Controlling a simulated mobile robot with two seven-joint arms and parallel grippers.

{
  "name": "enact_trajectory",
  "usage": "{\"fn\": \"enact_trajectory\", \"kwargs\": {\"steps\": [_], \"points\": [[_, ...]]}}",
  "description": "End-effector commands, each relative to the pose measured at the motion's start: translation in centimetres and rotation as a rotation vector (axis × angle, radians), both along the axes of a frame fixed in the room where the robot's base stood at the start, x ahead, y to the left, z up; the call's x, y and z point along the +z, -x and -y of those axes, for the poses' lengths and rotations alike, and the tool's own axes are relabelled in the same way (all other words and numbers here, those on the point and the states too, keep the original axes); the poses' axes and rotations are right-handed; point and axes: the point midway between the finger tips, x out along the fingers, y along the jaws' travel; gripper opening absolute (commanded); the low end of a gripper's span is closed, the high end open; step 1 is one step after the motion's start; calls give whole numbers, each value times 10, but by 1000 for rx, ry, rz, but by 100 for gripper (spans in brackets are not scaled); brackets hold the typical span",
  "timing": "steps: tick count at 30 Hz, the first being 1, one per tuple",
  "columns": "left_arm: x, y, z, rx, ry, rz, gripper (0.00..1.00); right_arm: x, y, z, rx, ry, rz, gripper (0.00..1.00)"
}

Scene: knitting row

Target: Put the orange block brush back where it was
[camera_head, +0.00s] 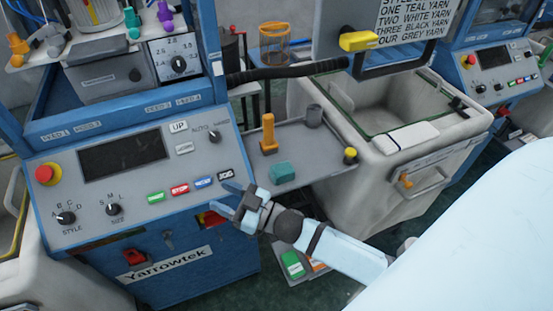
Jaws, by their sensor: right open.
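An orange upright piece with a wider foot (268,133), which looks like the block brush, stands on the grey shelf (312,160) between the blue machine and the pale bin. My right gripper (228,201) is open, with nothing seen between its fingers. It is in front of the blue machine's panel, lower and to the left of the orange piece, and apart from it. My right arm comes in from the lower right. My left gripper is not in view.
A teal block (282,172), a grey cup (314,116) and a yellow-topped piece (350,155) share the shelf. The blue machine's button panel (90,205) is close to my gripper. The pale bin (393,165) stands right of the shelf. A green-labelled box (292,265) lies below.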

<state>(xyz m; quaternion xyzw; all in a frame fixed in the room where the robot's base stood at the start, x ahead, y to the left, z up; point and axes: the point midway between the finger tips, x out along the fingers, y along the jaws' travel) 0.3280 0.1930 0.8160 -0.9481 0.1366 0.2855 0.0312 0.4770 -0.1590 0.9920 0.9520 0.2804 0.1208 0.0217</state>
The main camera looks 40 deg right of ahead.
Motion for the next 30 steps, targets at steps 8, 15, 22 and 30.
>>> {"fn": "enact_trajectory", "kwargs": {"steps": [8, 15, 22, 30], "points": [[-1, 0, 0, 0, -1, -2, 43, -147, 111, 34, -312, 157, -632, 48], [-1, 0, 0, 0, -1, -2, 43, -176, 150, 34, -302, 216, -791, 48], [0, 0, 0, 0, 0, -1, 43, -175, 150, 34, -301, 217, -789, 48], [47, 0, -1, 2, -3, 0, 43, -128, 150, 36, -306, 218, -786, 48]]}}
